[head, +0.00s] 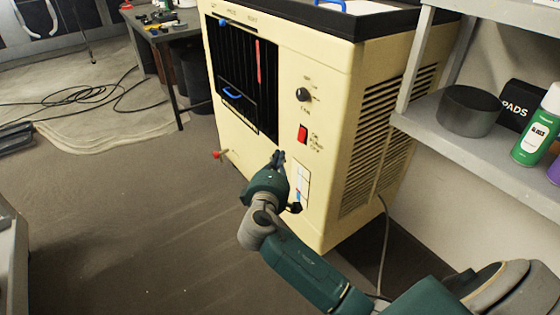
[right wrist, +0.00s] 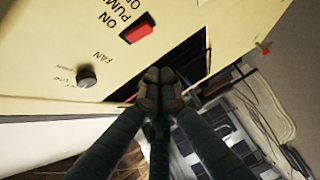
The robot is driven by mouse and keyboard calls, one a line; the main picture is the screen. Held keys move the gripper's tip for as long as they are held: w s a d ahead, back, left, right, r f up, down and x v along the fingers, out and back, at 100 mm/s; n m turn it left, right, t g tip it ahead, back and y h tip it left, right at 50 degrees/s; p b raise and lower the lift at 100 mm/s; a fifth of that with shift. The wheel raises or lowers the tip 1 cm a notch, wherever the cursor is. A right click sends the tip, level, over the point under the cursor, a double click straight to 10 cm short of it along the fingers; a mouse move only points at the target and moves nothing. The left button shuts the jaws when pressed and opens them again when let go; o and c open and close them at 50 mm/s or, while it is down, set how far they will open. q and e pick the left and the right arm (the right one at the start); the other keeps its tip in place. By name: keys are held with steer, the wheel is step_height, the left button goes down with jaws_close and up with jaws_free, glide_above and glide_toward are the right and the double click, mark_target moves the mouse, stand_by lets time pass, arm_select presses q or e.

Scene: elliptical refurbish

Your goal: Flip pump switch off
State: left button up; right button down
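The pump switch is a red rocker (head: 302,134) on the front of a cream machine (head: 335,75), beside a label with ON above, PUMP in the middle and OFF below. In the right wrist view the red rocker (right wrist: 139,33) shows clearly near the top. I cannot tell which way it is tilted. My right gripper (head: 279,157) is in front of the panel, below and left of the switch. In the right wrist view its fingertips (right wrist: 160,75) meet with nothing between them, apart from the switch. My left gripper is not in view.
A black fan knob (head: 303,95) sits above the switch. A grey shelf (head: 480,150) stands right. The floor at left is mostly open.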

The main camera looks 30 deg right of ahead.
mark_target(302, 135)
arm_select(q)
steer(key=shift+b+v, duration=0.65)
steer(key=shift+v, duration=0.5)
arm_select(e)
steer(key=w+d+f, duration=0.1)
steer(key=w+d, duration=0.4)
steer(key=d, duration=0.3)
steer(key=shift+f, duration=0.15)
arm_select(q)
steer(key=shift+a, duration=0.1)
